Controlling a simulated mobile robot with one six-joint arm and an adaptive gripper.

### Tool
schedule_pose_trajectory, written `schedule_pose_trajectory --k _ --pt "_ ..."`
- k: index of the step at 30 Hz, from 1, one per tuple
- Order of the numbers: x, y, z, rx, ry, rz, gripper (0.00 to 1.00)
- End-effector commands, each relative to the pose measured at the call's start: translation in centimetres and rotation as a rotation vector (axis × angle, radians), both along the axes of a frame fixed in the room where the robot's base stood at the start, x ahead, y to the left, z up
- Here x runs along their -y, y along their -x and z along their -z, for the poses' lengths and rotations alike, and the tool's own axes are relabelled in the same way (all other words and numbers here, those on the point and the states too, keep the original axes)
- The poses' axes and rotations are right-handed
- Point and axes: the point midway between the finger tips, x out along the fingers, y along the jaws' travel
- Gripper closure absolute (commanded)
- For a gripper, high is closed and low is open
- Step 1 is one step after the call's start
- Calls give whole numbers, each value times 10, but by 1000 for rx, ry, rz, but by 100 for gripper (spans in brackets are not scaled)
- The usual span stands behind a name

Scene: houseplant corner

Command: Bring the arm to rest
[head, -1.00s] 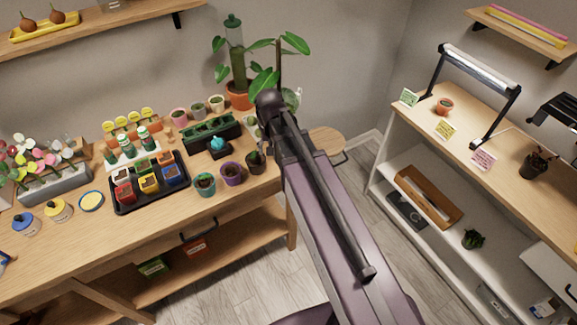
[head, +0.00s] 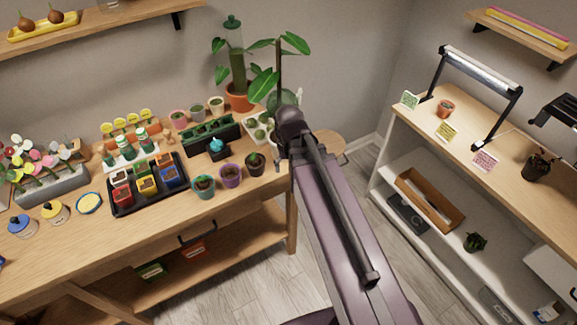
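My arm reaches up from the bottom of the head view and ends near the right end of the wooden workbench (head: 120,255). A purple pot (head: 231,175) and a teal pot (head: 203,186) stand further left.
A black tray (head: 122,211) with several coloured pots lies on the bench. A tall plant in an orange pot (head: 240,99) stands behind my arm. A white shelf unit (head: 385,150) with a lamp stands at right. Floor between is clear.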

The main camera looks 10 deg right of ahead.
Motion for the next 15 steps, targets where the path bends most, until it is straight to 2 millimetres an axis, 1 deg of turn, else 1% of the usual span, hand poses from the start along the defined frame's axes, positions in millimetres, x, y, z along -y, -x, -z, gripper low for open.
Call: schedule_pose_trajectory --k 2,4,9,11,15 --pt "0 0 0 0 0 0 18" --pt "2 5 0 0 0 -4 18" --pt "12 28 0 0 0 -38 18" --pt "14 30 0 0 0 -45 18" --pt "14 28 0 0 0 -47 18"
